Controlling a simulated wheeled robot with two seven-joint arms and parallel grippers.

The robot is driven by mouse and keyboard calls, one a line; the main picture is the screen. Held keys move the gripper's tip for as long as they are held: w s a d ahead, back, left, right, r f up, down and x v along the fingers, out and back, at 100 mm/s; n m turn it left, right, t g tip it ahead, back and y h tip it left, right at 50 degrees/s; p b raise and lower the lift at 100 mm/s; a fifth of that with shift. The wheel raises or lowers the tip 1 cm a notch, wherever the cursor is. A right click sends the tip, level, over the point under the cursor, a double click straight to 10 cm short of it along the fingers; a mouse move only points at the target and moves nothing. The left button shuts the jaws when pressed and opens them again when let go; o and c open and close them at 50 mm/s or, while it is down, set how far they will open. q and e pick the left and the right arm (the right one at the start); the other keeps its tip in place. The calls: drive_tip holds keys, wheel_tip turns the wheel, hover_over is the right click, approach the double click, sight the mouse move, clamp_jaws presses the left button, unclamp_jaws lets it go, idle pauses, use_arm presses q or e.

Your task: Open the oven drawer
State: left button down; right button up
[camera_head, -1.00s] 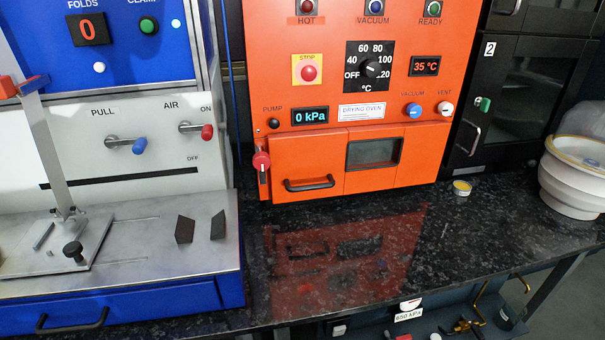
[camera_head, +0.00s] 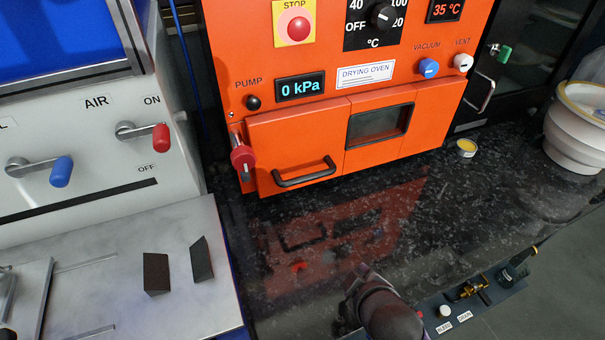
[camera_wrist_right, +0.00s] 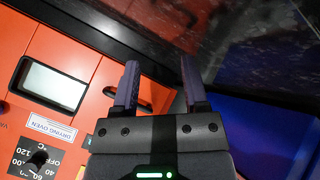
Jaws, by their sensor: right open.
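The orange drying oven (camera_head: 320,85) stands on the dark counter. Its drawer (camera_head: 296,150) is a low orange front with a black bar handle (camera_head: 305,174), and it looks shut. A red-knobbed latch (camera_head: 242,158) sits at the drawer's left edge. In the head view a dark part of my right arm (camera_head: 385,312) rises from the bottom, over the counter's front. My right gripper (camera_wrist_right: 160,78) is open in the right wrist view, with nothing seen between its fingers. My left gripper is out of view.
A metal-topped machine (camera_head: 110,270) with two dark blocks stands left of the oven. A small yellow-topped cup (camera_head: 466,148) and a pale bowl-like container (camera_head: 575,135) sit to the right. The speckled counter (camera_head: 440,210) before the oven is clear.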

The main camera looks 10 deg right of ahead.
drive_tip(key=w+a+r+n+t+y, duration=0.1)
drive_tip(key=w+r+n+t, duration=0.35)
drive_tip(key=w, duration=0.25)
drive_tip(key=n+t+y, duration=0.2)
drive_tip(key=n, duration=0.5)
approach(310, 180)
drive_tip(key=w, duration=0.1)
drive_tip(key=b+x, duration=0.3)
drive_tip(key=x, duration=0.7)
drive_tip(key=shift+s+f+b, duration=0.1)
drive_tip(key=shift+f+b, duration=0.05)
drive_tip(key=shift+b, duration=0.2)
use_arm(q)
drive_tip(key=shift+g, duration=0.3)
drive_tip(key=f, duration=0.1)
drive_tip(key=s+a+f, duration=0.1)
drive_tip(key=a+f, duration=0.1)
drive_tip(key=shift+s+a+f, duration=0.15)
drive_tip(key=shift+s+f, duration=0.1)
use_arm(e)
drive_tip(key=shift+c, duration=0.2)
drive_tip(key=c, duration=0.7)
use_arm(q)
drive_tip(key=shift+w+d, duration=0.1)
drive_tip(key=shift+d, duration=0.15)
use_arm(e)
clamp_jaws()
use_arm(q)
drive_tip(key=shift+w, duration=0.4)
